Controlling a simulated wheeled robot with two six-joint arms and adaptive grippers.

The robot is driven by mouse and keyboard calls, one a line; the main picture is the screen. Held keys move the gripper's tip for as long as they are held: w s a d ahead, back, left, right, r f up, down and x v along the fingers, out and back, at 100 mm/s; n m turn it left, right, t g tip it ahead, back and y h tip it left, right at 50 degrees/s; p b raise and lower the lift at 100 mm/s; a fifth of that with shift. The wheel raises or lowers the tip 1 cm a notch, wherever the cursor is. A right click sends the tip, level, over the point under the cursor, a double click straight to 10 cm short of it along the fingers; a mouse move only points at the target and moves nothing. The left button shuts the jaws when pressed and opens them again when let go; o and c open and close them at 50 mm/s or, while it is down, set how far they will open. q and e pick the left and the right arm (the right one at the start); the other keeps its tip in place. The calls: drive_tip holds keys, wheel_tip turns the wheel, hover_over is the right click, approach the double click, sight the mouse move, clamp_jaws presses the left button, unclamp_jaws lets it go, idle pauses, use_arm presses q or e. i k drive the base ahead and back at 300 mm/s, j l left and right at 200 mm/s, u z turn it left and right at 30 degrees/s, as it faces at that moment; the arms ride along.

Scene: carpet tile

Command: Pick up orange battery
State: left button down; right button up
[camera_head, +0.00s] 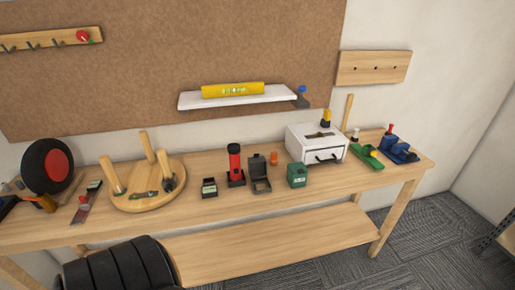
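A small upright orange cylinder (274,158), which looks like the orange battery, stands on the wooden workbench (235,212). It is towards the back of the bench, between an open dark grey box and a white drawer box. Nothing visibly covers it. A green box stands in front of it and to the right, apart from it. Neither of my grippers is in view.
Near the cylinder are the dark open box (260,184), green box (297,175), white drawer box (316,144) and red-black torch-like object (235,164). A white shelf (240,99) hangs above. A black ribbed object (120,268) stands before the bench.

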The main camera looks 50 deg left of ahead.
sight(274, 154)
drive_tip(key=u, duration=1.3)
